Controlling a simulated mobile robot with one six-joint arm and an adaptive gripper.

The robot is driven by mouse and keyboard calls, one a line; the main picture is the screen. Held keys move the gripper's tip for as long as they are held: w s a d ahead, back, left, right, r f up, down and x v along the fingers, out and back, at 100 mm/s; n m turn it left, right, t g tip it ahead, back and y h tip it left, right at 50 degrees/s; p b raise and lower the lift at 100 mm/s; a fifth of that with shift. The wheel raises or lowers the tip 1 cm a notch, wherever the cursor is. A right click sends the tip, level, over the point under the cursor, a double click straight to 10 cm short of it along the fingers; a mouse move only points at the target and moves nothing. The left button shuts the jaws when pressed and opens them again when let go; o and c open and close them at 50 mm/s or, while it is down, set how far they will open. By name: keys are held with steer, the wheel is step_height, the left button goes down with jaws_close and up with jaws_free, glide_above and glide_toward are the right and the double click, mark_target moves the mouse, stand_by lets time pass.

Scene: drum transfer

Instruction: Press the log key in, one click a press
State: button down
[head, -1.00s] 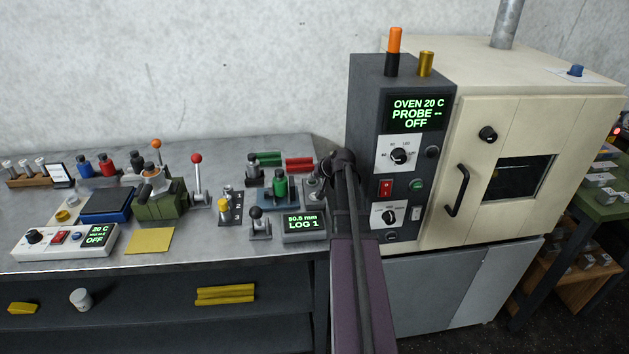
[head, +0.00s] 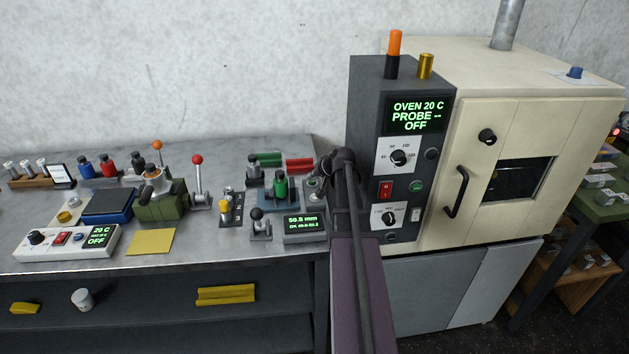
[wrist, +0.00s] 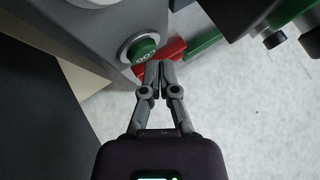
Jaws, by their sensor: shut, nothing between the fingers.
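The log key (wrist: 145,47) shows in the wrist view as a round green button with pale lettering in a metal ring, on a grey housing (wrist: 95,28). My gripper (wrist: 158,66) is shut and empty, its fingertips just beside and below the key in the picture. I cannot tell whether they touch it. In the head view a gauge display (head: 304,227) at the bench's right end reads about 50.5 mm, with a smaller line below that is hard to read. There my own arm hides the fingertips and the key.
Red (wrist: 172,50) and green (wrist: 205,42) bars lie behind the fingertips in the wrist view. A black-knobbed lever (head: 259,222) stands left of the display. The oven (head: 520,100) with its dark control panel stands close on the right of my arm.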

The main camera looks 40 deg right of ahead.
mark_target(312, 182)
steer(key=shift+r+p, duration=2.9)
steer(key=shift+r, duration=0.1)
